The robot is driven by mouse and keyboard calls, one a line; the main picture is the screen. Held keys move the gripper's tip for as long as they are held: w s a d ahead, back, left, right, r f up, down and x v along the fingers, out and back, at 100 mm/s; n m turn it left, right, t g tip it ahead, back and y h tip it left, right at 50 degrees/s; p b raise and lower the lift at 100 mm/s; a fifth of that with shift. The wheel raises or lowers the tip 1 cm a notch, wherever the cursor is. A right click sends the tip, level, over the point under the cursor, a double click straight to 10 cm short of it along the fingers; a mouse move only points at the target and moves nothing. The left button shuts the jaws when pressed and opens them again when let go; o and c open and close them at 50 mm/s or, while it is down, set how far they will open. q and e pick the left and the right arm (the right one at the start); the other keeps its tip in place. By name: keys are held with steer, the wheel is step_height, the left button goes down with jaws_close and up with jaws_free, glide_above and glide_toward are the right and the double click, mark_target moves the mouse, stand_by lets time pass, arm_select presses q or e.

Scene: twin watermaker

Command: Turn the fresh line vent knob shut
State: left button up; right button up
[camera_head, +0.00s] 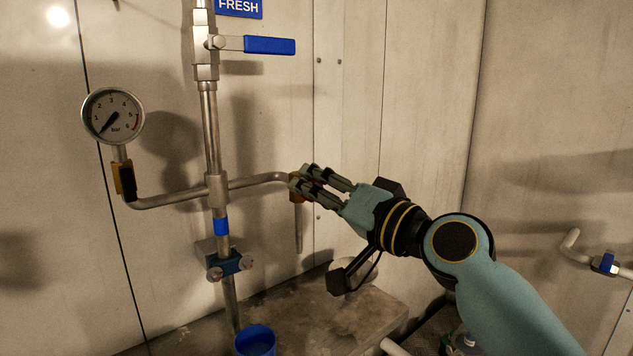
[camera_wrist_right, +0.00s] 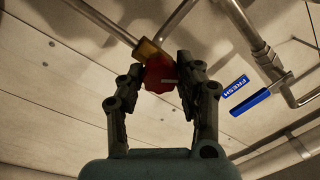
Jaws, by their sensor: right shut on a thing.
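The fresh line vent knob is red and shows in the right wrist view (camera_wrist_right: 160,75), on a brass fitting (camera_wrist_right: 148,50) at the end of a side pipe. My right gripper (camera_head: 300,183) reaches this fitting from the right in the head view and hides most of the knob. In the right wrist view, the fingers of my right gripper (camera_wrist_right: 160,84) stand on either side of the knob and are shut on it. The fresh pipe (camera_head: 211,130) runs vertically, with a blue "FRESH" sign (camera_head: 239,7) at its top. My left gripper is not in view.
A blue-handled valve (camera_head: 269,45) sits above, its lever pointing right. A pressure gauge (camera_head: 113,115) stands at left on the side pipe. A blue cup (camera_head: 255,341) is below the pipe, beside a concrete ledge (camera_head: 365,315). Another pipe (camera_head: 575,247) is at far right.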

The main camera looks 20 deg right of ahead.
steer(key=shift+m+t+h+p, duration=0.4)
steer(key=shift+m+p, duration=0.85)
steer(key=shift+m, duration=2.35)
steer(key=o, duration=1.2)
steer(key=shift+s+f, duration=0.1)
steer(key=v, duration=1.1)
steer(key=shift+s+d, duration=0.25)
steer(key=shift+s, duration=0.1)
